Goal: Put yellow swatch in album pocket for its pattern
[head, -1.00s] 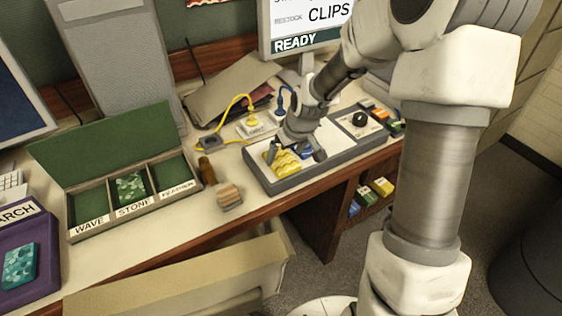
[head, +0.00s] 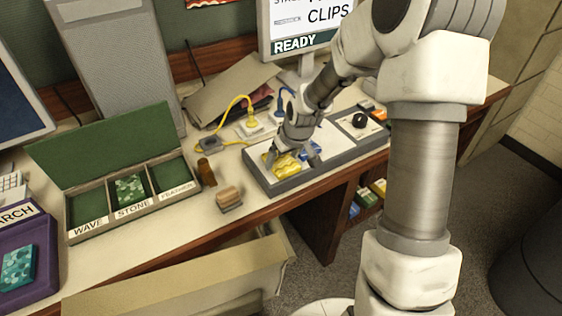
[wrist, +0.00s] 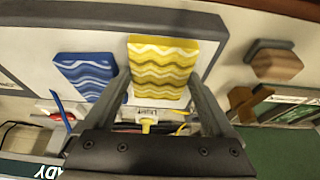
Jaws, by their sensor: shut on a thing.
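The yellow swatch (head: 287,165) lies on the grey-edged tray (head: 262,180). In the wrist view the yellow swatch (wrist: 163,68) shows white and brown wavy lines. My gripper (head: 292,158) is low over the tray and shut on the swatch; its two fingers (wrist: 161,82) stand at the swatch's left and right sides in the wrist view. The green album (head: 110,150) lies open at the left, with pockets labelled WAVE (head: 88,208), STONE (head: 131,189) and FEATHER (head: 169,173).
A blue wavy swatch (wrist: 88,74) lies beside the yellow one. A purple tray (head: 40,254) with a teal swatch is at far left. Cables and plugs (head: 246,127) lie behind.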

